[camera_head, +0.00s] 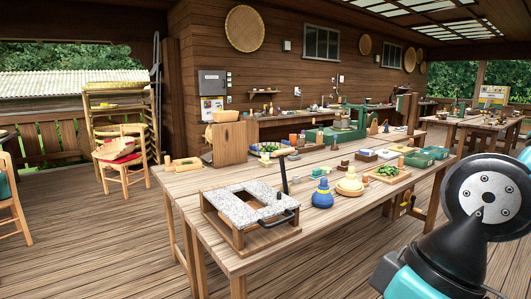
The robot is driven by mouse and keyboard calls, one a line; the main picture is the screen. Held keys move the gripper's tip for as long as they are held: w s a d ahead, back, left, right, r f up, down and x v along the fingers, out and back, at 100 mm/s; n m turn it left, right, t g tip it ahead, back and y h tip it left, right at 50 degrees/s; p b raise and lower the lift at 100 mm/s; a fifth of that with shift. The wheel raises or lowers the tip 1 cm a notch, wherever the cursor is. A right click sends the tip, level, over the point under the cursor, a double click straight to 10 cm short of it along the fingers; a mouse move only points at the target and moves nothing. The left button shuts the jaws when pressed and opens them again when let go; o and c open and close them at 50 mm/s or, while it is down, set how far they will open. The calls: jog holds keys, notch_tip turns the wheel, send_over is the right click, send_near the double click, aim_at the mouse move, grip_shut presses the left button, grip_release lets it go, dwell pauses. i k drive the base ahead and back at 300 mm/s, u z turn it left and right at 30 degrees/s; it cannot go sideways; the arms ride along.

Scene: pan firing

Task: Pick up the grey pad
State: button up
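I cannot make out a grey pad with certainty. A speckled grey-white slab (231,210) with a dark square opening lies on a wooden frame at the near end of the long wooden table (246,262). A black upright handle and a black bar are at its right side. Small grey and dark items stand farther back on the table, too small to tell apart. Links of my arm, black, silver and teal, fill the lower right corner. My gripper is not in view.
A tray with green leaves (388,172) and green bins (419,158) are beyond. A wooden chair (122,165) stands at left.

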aim_at(294, 156)
jog(key=u, duration=1.15)
jog(key=i, duration=8.1)
jog(key=z, duration=1)
